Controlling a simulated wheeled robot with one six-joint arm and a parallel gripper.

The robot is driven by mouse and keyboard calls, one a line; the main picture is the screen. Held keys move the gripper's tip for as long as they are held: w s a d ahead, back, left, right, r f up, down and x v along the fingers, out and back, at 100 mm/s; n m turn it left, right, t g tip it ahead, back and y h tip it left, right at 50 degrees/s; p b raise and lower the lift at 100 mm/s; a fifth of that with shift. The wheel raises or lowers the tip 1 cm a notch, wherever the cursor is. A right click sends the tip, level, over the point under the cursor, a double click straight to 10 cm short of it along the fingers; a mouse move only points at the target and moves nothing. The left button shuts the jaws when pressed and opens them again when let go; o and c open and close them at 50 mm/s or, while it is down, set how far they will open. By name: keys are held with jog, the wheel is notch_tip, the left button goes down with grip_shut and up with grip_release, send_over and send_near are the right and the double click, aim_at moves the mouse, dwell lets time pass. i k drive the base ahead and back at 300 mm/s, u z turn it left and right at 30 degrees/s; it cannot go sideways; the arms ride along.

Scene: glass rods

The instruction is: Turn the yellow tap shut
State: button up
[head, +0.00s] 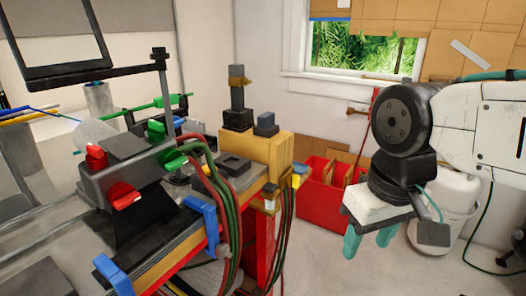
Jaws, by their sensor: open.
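A grey box with red knobs (123,195) and green knobs (174,160) stands on the bench. Red and green hoses (226,205) hang over its edge. A red bin (325,200) and a white container (455,190) stand behind my gripper. Floor shows at lower right.

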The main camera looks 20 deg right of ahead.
aim_at(291, 180)
jog(key=z, duration=1.1)
jog(key=k, duration=0.65)
jog(key=u, duration=1.1)
jog(key=i, duration=0.5)
jog(key=u, duration=0.05)
